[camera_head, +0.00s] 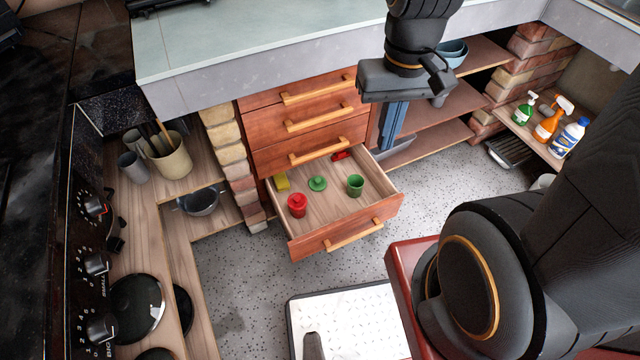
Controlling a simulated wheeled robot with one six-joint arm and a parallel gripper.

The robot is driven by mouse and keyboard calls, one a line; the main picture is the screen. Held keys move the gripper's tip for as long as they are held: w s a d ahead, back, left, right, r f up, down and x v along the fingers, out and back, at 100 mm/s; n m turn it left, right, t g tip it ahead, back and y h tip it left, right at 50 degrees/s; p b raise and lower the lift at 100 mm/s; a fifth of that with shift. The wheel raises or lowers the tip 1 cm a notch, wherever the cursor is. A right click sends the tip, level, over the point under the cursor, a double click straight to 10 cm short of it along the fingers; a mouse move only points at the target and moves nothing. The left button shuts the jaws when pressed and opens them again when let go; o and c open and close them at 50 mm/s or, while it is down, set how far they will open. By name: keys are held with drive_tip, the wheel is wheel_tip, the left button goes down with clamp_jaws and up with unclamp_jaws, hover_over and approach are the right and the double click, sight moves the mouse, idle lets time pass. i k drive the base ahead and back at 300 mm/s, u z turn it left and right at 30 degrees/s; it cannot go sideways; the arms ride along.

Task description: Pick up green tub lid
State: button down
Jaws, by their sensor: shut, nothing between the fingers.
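The green tub lid (317,183) lies in the open wooden drawer (335,207), a small round disc with a knob on top. It lies between a yellow block (282,183) and an open green tub (355,185). A red tub with its lid on (297,206) stands just in front and to the left of it. My gripper (386,147) hangs above and behind the drawer's right side, with its bluish fingers pointing down. The fingers are together and empty, clear of the lid in the picture.
A small red thing (342,155) lies at the back of the drawer. Closed drawers (300,115) and a grey counter (250,45) rise behind it. Open shelves (430,135) are to the right, and spray bottles (545,122) stand further right. Speckled floor is in front.

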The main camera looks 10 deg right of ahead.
sight(317, 183)
drive_tip(key=k, duration=1.3)
drive_tip(key=z, duration=0.6)
drive_tip(key=i, duration=1.4)
drive_tip(key=u, duration=0.6)
